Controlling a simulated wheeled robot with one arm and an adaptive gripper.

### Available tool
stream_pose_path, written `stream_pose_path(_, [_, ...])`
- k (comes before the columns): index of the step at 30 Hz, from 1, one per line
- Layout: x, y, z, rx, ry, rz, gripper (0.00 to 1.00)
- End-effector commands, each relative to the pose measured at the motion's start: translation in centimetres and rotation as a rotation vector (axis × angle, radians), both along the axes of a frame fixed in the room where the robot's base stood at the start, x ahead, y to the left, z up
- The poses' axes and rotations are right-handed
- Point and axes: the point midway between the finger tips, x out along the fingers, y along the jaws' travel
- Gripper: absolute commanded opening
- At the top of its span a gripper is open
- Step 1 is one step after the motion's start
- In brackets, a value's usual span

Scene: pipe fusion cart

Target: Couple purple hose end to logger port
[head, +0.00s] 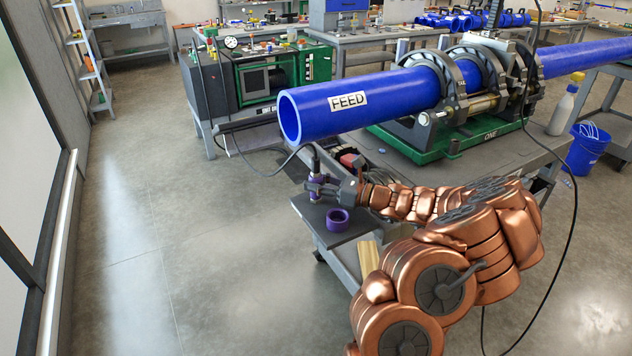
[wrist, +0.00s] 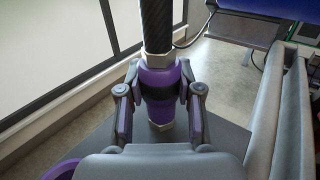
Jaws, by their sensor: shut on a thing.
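The purple hose end (wrist: 158,82) is upright between the fingers of my gripper (wrist: 160,108), with a metal nut and black hose above it. Another metal nut shows below its narrower lower part. My gripper is shut on it. In the head view, my gripper (head: 318,186) holds the purple hose end (head: 314,179) over the near-left corner of the cart's grey shelf. Whether its bottom touches the shelf is unclear. The black hose (head: 265,150) runs back left toward a green-framed machine (head: 262,78) with a gauge. I cannot make out which part is the logger port.
A purple ring (head: 337,221) sits on the grey shelf (head: 311,212), just in front of my gripper; its edge shows in the wrist view (wrist: 60,170). The blue FEED pipe (head: 330,112) extends above and behind my gripper, clamped in the fusion machine (head: 455,135). Open floor lies left.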

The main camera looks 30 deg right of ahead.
Motion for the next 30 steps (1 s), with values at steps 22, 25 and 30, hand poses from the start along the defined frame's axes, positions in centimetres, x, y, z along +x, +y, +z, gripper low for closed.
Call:
stream_pose_path(22, [-0.1,-0.1,-0.2,0.001,0.001,0.000,0.64])
stream_pose_path(25, [-0.6,-0.5,-0.2,0.001,0.001,-0.001,0.64])
stream_pose_path(30, [-2.5,-1.7,-0.2,0.001,0.000,-0.003,0.64])
